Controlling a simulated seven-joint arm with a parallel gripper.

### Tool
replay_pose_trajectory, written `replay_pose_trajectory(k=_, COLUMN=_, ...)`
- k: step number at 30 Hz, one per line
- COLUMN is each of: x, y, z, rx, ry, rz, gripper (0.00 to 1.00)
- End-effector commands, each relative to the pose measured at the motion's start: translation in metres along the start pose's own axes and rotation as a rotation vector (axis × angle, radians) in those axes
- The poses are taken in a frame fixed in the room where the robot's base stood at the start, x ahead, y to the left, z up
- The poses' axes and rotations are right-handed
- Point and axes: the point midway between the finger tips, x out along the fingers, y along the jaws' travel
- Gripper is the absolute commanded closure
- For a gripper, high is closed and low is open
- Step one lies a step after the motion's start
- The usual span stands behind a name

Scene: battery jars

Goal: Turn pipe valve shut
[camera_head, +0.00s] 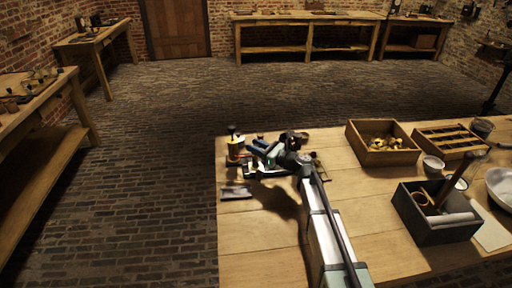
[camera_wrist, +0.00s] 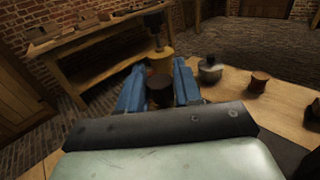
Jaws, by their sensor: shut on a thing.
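My gripper (camera_head: 258,150) is at the far left part of the near table, low among small fittings. In the wrist view its two blue fingers (camera_wrist: 159,92) stand either side of a dark round knob (camera_wrist: 160,94) and are shut on it.
Right of the fingers are a round metal-topped pot (camera_wrist: 209,72) and a red-brown spool (camera_wrist: 259,82). A flat dark plate (camera_head: 235,192) lies nearer on the table. A box of brass parts (camera_head: 383,157), a slotted tray (camera_head: 450,141) and a dark crate (camera_head: 440,235) stand right.

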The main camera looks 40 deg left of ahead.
Motion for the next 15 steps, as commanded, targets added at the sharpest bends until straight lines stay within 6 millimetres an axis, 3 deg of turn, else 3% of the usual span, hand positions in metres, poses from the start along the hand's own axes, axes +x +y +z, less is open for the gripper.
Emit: replay_pose_trajectory(k=15, x=0.0007, y=-0.0013, z=-0.0004, rx=0.001, ry=0.001, rz=0.290, gripper=0.96)
